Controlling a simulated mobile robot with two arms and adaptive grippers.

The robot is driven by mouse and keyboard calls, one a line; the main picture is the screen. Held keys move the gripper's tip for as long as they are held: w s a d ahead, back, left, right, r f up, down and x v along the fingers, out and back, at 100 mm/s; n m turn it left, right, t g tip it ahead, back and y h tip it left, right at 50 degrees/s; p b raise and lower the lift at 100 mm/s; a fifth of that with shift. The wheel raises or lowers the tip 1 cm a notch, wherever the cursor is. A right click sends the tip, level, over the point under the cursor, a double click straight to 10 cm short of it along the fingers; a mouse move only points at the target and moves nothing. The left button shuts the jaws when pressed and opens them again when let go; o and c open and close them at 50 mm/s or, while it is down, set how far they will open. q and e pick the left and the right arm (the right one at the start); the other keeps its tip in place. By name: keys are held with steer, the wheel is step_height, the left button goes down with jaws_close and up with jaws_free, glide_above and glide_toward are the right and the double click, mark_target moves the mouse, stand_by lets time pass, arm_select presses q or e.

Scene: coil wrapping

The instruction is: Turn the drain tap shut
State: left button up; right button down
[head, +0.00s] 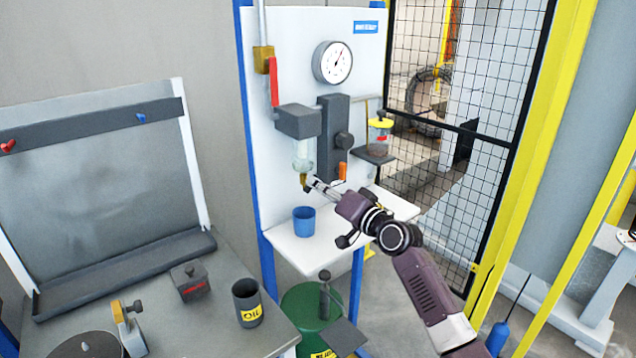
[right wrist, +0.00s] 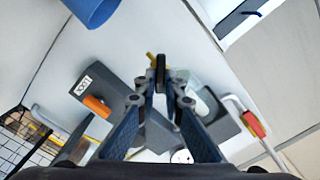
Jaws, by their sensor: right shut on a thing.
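The brass drain tap (head: 304,180) sits under the clear bowl (head: 303,154) of the dark grey unit on the white panel. My right gripper (head: 313,184) reaches it from the lower right. In the right wrist view the fingertips (right wrist: 160,82) are closed on the tap's small dark handle (right wrist: 160,64). Some yellow brass of the tap (right wrist: 150,56) shows beside the handle, and the clear bowl (right wrist: 193,85) is behind the right finger. The fingers partly hide the tap. My left gripper is not in view.
A blue cup (head: 304,221) stands on the white shelf (head: 335,236) below the tap. An orange lever (head: 343,171) is close to the right of the gripper. A red-handled valve (head: 274,80) and a gauge (head: 333,62) are higher up. A green drum (head: 303,310) stands below.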

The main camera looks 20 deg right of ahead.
steer(key=shift+d+f+m+p, duration=0.1)
steer(key=shift+m+p, duration=0.8)
steer(key=shift+m, duration=1.25)
steer(key=shift+f+m+p, duration=0.1)
steer(key=shift+m+p, duration=0.75)
steer(key=shift+m, duration=1.3)
steer(key=c, duration=2)
jaws_free()
steer(key=shift+c, duration=0.2)
steer(key=v, duration=1.2)
